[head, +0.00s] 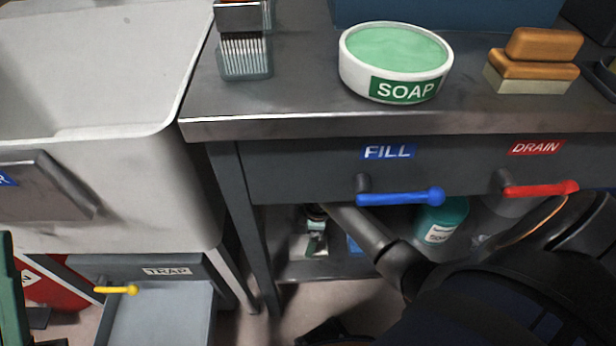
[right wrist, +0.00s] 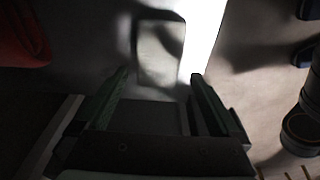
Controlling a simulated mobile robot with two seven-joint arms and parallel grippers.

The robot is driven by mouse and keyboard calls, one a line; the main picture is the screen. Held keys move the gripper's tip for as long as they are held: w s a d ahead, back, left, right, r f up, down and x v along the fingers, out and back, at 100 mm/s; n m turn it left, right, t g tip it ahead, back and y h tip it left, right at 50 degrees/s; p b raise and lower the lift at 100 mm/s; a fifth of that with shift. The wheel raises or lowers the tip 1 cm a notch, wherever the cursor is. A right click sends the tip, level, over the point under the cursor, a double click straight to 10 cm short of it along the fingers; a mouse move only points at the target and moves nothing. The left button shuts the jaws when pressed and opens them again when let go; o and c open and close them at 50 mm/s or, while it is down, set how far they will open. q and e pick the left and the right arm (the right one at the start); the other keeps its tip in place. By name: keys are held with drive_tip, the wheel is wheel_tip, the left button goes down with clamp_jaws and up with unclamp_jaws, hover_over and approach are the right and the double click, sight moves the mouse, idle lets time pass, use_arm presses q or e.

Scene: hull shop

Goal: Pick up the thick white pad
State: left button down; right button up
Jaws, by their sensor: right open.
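A pale, rounded rectangular block (right wrist: 160,52), which looks like the thick white pad, lies in shadow in the right wrist view. My right gripper (right wrist: 160,78) is open and empty, with its two dark green fingers spread to either side below the block. The block is beyond the fingertips and not between them. In the head view my dark right arm (head: 500,285) covers the lower right, and I cannot make out the pad there. A green upright part (head: 6,290) at the left edge may be my left gripper; it is cut off.
The metal bench (head: 300,122) holds a soap dish (head: 394,85), brushes (head: 532,62) and a bristled tool (head: 245,55). A blue handle (head: 400,197) and red handle (head: 540,189) stick out of its front. A white sink (head: 150,180) and an open trap drawer (head: 160,310) stand left.

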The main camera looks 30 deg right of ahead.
sight(298, 245)
wheel_tip(298, 245, down, 5)
drive_tip(key=b, duration=0.3)
drive_tip(key=shift+w+f+b, duration=0.1)
drive_tip(key=shift+f+b, duration=0.1)
drive_tip(key=shift+b, duration=0.15)
drive_tip(key=shift+d+r, duration=0.1)
drive_tip(key=shift+c, duration=0.4)
drive_tip(key=c, duration=1)
